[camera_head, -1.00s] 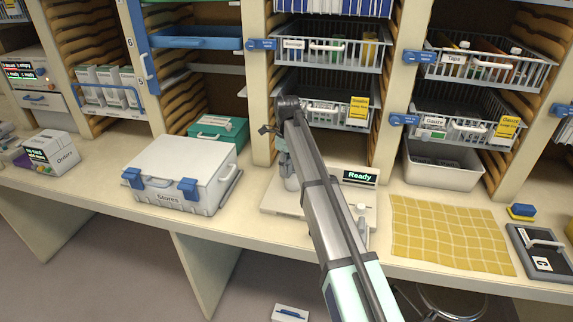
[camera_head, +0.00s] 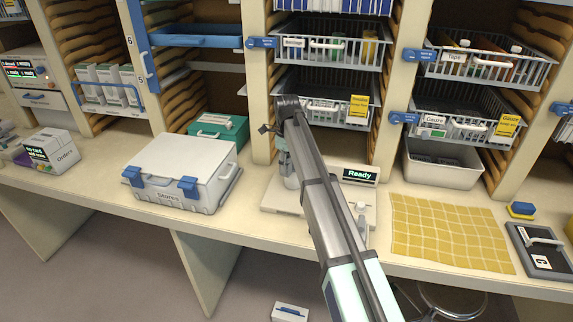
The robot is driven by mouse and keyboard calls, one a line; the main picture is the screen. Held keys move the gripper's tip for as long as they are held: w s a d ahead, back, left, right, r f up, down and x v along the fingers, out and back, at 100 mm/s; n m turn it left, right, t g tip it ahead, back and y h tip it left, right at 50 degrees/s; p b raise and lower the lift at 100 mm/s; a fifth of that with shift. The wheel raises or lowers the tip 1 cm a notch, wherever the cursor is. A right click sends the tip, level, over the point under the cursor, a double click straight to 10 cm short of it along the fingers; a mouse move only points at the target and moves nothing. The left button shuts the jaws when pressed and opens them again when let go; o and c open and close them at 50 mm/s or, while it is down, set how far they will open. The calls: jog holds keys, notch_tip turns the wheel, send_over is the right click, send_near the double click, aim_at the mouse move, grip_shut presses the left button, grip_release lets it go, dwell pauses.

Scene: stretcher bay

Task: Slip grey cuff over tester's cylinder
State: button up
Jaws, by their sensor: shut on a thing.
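The tester (camera_head: 275,197) is a pale unit on the counter, with a flat base and a lit display reading "Ready" (camera_head: 359,176). My arm reaches up over it from the bottom and bends down at the wrist. My gripper (camera_head: 288,168) shows only in part, just left of my forearm, pointing down above the left part of the base. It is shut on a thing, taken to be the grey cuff. Cuff, fingertips and the tester's cylinder cannot be made out apart; my arm hides much of that spot. Whether the cuff is around the cylinder cannot be told.
A white Stores case (camera_head: 180,170) stands left of the tester, with a green case (camera_head: 220,130) behind it. A yellow checked mat (camera_head: 450,235) and a dark tray (camera_head: 540,250) lie to the right. Wire baskets (camera_head: 330,105) and shelf posts stand close behind my wrist.

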jog(key=shift+r, duration=0.2)
jog(key=o, duration=1.4)
